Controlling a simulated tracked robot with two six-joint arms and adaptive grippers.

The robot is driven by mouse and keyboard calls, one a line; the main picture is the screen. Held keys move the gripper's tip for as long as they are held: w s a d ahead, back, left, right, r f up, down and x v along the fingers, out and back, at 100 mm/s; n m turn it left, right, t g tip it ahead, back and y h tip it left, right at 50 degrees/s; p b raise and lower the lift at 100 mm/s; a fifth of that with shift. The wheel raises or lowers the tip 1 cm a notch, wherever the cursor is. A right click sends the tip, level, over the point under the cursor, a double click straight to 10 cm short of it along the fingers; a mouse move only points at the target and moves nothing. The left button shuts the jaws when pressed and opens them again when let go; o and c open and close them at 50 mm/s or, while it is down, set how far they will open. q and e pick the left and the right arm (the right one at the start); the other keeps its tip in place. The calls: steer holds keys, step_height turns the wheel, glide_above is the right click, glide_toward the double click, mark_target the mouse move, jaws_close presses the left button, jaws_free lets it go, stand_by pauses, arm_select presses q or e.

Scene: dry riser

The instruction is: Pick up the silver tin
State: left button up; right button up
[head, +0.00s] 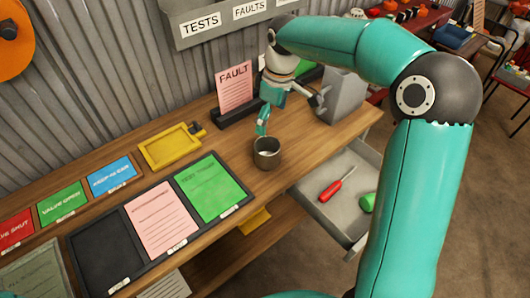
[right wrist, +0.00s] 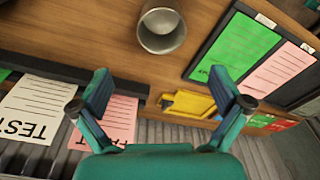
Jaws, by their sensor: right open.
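The silver tin (head: 266,154) stands upright on the wooden bench, just right of the green sheet, with its open top showing. In the right wrist view the tin (right wrist: 161,32) appears at the top, beyond and between the fingertips. My right gripper (head: 288,112) is open and empty, above the bench behind the tin. One fingertip looks close to the tin's rim in the head view; I cannot tell whether it touches. In the right wrist view the fingers (right wrist: 158,82) are spread wide, with nothing between them. My left gripper is not in view.
A pink FAULT card (head: 234,88) stands in a dark holder behind the tin. A grey box (head: 343,95) stands right of the gripper. A yellow frame (head: 170,148) and a black tray (head: 98,252) with sheets lie left. An open drawer (head: 325,215) holds a red screwdriver (head: 332,190).

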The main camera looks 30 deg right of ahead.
glide_toward(266, 151)
steer(key=shift+s+a+f, duration=0.55)
steer(key=shift+s+a, duration=0.15)
steer(key=shift+s, duration=0.2)
steer(key=f, duration=0.1)
steer(key=f+p, duration=0.1)
steer(key=f, duration=0.2)
steer(key=shift+a+f+p, duration=0.2)
steer(key=shift+a+p, duration=0.2)
steer(key=shift+w+f, duration=0.15)
steer(key=shift+f, duration=0.3)
steer(key=c, duration=1.2)
